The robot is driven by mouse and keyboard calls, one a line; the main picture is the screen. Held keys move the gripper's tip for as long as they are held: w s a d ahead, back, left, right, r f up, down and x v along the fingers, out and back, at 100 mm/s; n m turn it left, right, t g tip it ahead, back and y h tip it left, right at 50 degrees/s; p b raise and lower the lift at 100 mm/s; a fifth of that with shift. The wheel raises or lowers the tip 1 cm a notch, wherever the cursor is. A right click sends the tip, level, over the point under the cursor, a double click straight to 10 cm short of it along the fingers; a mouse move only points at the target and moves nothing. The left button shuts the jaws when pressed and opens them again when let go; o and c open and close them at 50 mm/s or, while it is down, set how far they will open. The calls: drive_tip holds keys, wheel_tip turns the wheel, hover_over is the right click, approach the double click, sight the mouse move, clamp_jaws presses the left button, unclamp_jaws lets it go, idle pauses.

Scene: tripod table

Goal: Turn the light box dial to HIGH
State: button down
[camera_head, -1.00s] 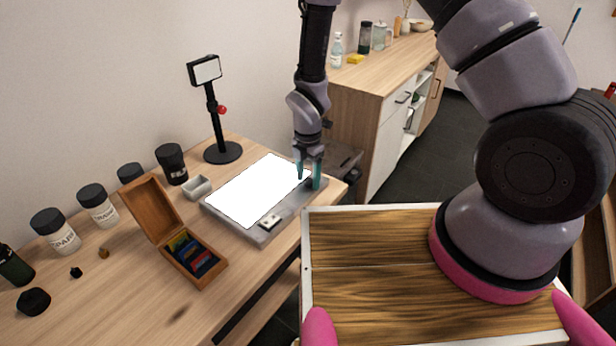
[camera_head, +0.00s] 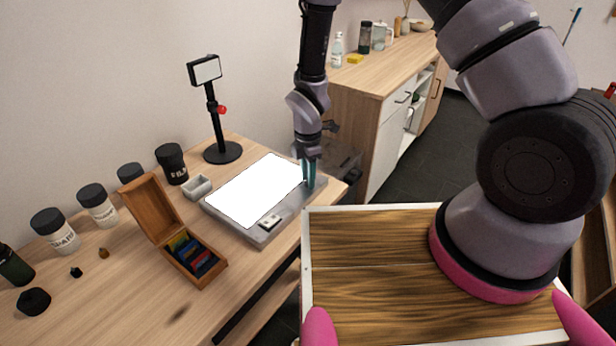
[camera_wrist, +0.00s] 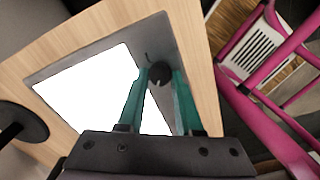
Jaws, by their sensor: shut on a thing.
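The light box (camera_head: 279,216) is a flat grey box with a bright white panel, lying on the wooden table; it also shows in the wrist view (camera_wrist: 163,36). Its dark round dial (camera_wrist: 159,73) sits on the grey border beside the panel, with a small pale mark on it. My gripper (camera_head: 309,184) points down at the right end of the box. In the wrist view its teal fingertips (camera_wrist: 161,74) are on either side of the dial, shut on it. The fingers hide the dial in the head view, and I cannot read any setting label.
A small switch plate (camera_head: 269,221) is on the box's front border. An open wooden box (camera_head: 193,258), a grey tray (camera_head: 197,187), a black stand (camera_head: 222,152) and several jars stand to the left. A wooden cabinet (camera_head: 372,113) is behind at right.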

drive_tip(key=m, duration=0.6)
drive_tip(key=shift+w+m, duration=0.1)
drive_tip(key=shift+m, duration=0.2)
drive_tip(key=m, duration=1.1)
drive_tip(key=shift+w+m, duration=0.1)
drive_tip(key=shift+m, duration=0.3)
drive_tip(key=m, duration=0.5)
drive_tip(key=shift+d+m, duration=0.1)
drive_tip(key=shift+m, duration=0.6)
drive_tip(key=c, duration=0.6)
unclamp_jaws()
